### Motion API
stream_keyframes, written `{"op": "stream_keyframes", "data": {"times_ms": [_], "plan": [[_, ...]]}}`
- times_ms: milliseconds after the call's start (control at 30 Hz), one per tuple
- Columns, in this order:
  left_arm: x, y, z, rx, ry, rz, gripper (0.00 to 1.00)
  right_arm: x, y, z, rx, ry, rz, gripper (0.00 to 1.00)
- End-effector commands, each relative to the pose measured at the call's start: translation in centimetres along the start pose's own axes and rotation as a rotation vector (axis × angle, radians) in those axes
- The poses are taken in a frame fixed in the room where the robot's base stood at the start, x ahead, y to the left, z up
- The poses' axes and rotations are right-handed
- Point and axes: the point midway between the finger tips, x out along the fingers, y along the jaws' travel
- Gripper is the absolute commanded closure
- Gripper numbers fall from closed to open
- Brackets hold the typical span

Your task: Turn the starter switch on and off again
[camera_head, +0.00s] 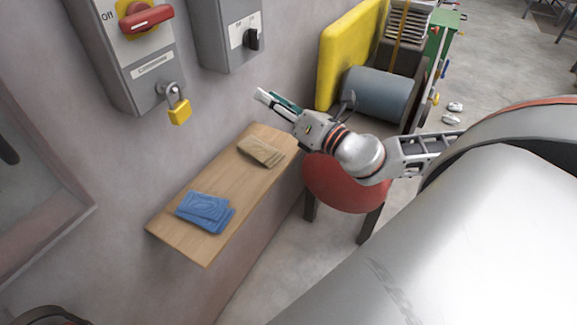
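The switch box (222,36) on the wall at the upper middle is grey and carries a black rotary knob (253,40) on a pale label. It looks like the starter switch, but the label is too small to read. My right gripper (268,95) is below and slightly right of this box, apart from the knob, pointing up and left toward the wall. A pale finger and a teal part show close together, and I cannot tell how wide the fingers stand. Nothing shows held. My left gripper is not in view.
Left of it hangs a grey box (155,70) with a red handle (145,17) and yellow padlock (179,111).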

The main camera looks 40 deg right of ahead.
Motion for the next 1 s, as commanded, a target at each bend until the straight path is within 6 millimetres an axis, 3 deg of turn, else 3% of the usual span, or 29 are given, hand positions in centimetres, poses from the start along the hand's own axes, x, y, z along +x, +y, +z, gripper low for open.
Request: {"op": "stream_keyframes", "data": {"times_ms": [467, 1000], "plan": [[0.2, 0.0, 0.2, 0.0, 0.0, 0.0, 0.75, -2.1, -3.5, -5.8, 0.464, -0.044, -0.213, 0.74], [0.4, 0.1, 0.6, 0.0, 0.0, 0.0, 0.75, -6.5, -7.7, -13.2, 0.917, -0.106, -0.487, 0.74]]}}
